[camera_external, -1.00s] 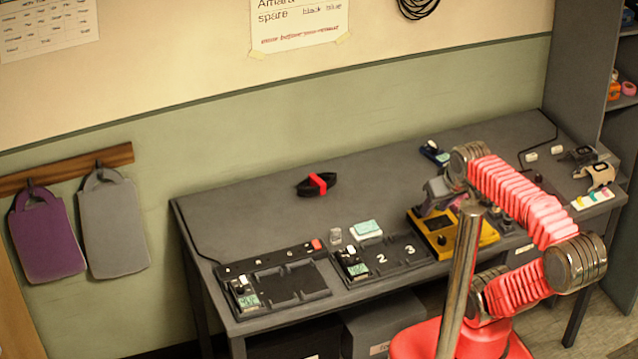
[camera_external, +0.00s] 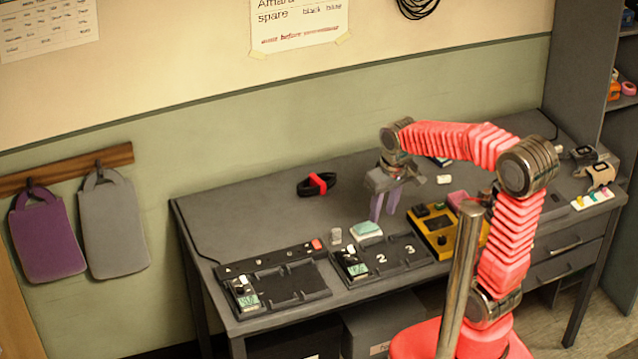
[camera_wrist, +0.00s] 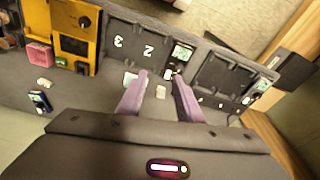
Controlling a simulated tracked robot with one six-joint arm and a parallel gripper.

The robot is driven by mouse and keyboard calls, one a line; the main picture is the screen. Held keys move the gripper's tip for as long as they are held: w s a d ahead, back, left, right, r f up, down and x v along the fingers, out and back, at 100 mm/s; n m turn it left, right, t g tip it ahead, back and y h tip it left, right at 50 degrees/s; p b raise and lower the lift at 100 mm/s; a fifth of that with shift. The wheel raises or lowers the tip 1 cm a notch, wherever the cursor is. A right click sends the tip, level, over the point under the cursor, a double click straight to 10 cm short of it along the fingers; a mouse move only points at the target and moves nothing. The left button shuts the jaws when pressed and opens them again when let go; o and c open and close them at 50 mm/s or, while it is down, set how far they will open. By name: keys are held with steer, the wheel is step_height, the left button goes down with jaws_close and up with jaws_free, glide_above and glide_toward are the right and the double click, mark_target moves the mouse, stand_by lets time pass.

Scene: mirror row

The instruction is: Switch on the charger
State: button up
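Two dark docks stand along the front of the desk; which one is the charger is not marked legibly. The left dock (camera_external: 285,285) has a small lit display, a white part beside it and a red button (camera_external: 316,244) at its back right corner. The second dock (camera_external: 400,257), numbered 2 and 3, has its own display (camera_external: 358,269). Both docks show in the wrist view, the numbered one in the middle (camera_wrist: 130,42) and the other at right (camera_wrist: 222,72). My gripper (camera_external: 383,215) points down above the desk behind the numbered dock. Its purple fingers (camera_wrist: 160,78) are apart and empty.
A yellow device (camera_external: 466,240) with a dial is at right. A black strap with a red band (camera_external: 318,181) lies farther back. The back left desk is clear.

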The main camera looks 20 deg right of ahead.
steer(key=g, duration=0.2)
glide_above(318, 246)
steer(key=s+d, duration=0.2)
steer(key=s, duration=0.1)
step_height(318, 246, down, 5)
steer(key=w+a+r+m, duration=0.2)
steer(key=w, duration=0.1)
steer(key=shift+r, duration=0.1)
step_height(318, 246, down, 14)
steer(key=shift+r, duration=0.1)
stand_by(0.4)
jaws_close()
